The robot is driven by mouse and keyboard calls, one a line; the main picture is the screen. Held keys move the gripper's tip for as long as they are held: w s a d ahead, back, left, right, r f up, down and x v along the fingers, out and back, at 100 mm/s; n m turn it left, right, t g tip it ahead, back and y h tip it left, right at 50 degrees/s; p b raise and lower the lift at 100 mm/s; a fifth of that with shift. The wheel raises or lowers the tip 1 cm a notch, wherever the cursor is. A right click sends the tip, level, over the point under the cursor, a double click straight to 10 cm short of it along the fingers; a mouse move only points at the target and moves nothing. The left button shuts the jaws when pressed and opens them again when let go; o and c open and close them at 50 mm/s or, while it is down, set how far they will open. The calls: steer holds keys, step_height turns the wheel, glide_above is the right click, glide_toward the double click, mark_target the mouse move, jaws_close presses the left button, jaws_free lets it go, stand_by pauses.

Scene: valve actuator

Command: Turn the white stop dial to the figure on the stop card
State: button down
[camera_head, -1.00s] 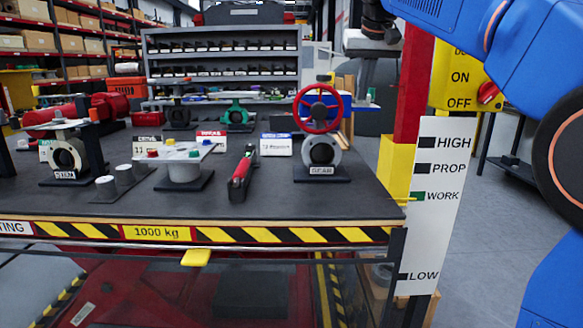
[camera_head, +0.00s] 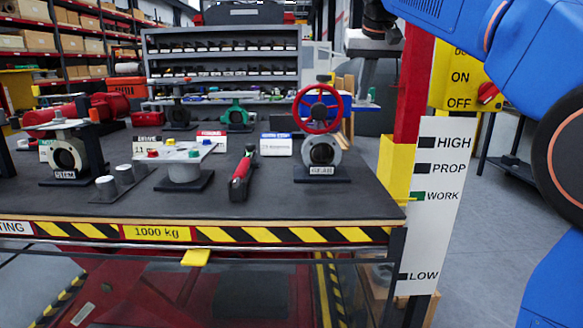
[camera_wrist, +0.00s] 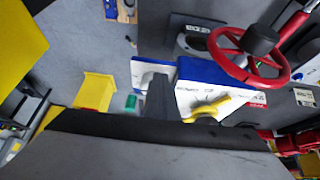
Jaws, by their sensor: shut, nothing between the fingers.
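My gripper (camera_wrist: 160,104) shows in the wrist view as a dark narrow shape, its fingers together and nothing seen between them. It is outside the head view, where only my blue arm shows at the right. I cannot surely pick out the white stop dial. A pale plate with red and green knobs (camera_head: 180,152) sits on a grey post on the bench, and a pale disc (camera_head: 58,124) tops the valve at left. Several small cards stand behind, including a black-headed one (camera_head: 148,145) and a blue-headed one (camera_head: 276,146). Their print is too small to read surely.
A red handwheel (camera_head: 317,108) tops the gear valve; a red wheel (camera_wrist: 248,55) also shows in the wrist view, right of my gripper. A red and black tool (camera_head: 240,180) lies on the bench (camera_head: 290,203). A tall white level board (camera_head: 431,210) stands beyond the bench's right edge.

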steer(key=shift+s+d, duration=0.15)
steer(key=shift+d, duration=0.55)
steer(key=shift+d, duration=0.65)
stand_by(0.4)
step_height(320, 180, up, 6)
steer(key=shift+s, duration=0.2)
stand_by(0.6)
steer(key=shift+d, duration=0.1)
